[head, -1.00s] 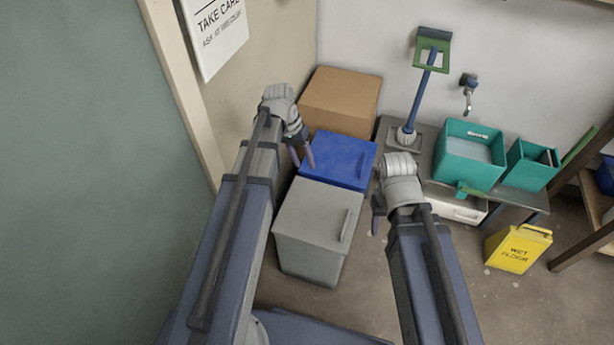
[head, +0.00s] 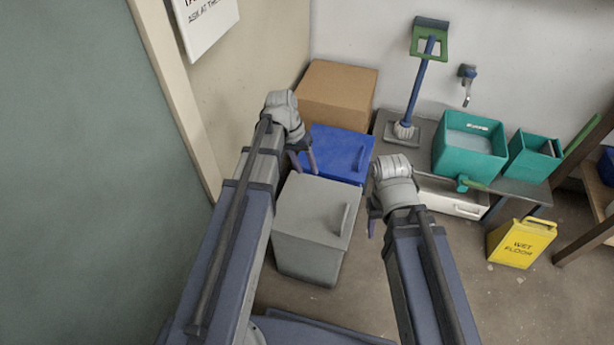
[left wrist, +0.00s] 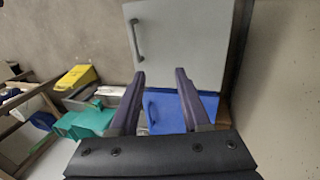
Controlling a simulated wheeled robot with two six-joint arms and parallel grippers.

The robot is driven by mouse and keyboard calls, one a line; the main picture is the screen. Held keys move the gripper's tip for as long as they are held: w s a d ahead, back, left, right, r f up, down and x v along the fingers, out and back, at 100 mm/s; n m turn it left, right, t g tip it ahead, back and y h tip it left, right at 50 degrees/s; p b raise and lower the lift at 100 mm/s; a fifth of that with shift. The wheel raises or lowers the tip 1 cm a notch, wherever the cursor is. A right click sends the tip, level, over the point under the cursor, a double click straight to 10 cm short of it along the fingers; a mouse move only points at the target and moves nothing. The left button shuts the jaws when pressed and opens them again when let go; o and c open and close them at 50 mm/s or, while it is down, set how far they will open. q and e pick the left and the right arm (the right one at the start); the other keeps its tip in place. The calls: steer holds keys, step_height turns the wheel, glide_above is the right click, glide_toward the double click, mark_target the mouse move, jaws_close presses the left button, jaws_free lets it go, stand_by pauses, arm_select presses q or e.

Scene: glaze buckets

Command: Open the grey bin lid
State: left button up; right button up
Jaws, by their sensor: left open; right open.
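The grey bin (head: 306,255) stands on the floor between my two arms. Its grey lid (head: 308,208) is down, with a bar handle (head: 344,219) along its right side. In the left wrist view the lid (left wrist: 186,35) and its handle (left wrist: 137,40) show beyond the fingertips. My left gripper (head: 306,166) is open and empty above the border between the grey and blue bins, apart from the handle. It also shows in the left wrist view (left wrist: 160,76). My right gripper (head: 373,215) is open and empty, to the right of the grey bin; its fingers are partly hidden.
A blue bin (head: 337,150) stands behind the grey one, with a cardboard box (head: 338,92) behind it. The wall (head: 215,100) is close on the left. Floor before the sign is clear.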

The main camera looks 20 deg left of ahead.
arm_select(q)
steer(key=shift+b+x, duration=0.35)
steer(key=shift+x, duration=0.5)
arm_select(e)
steer(key=shift+f, duration=0.8)
arm_select(q)
jaws_close()
steer(key=c, duration=0.7)
jaws_free()
steer(key=o, duration=0.7)
steer(key=shift+r, duration=0.2)
arm_select(e)
steer(key=shift+r, duration=0.2)
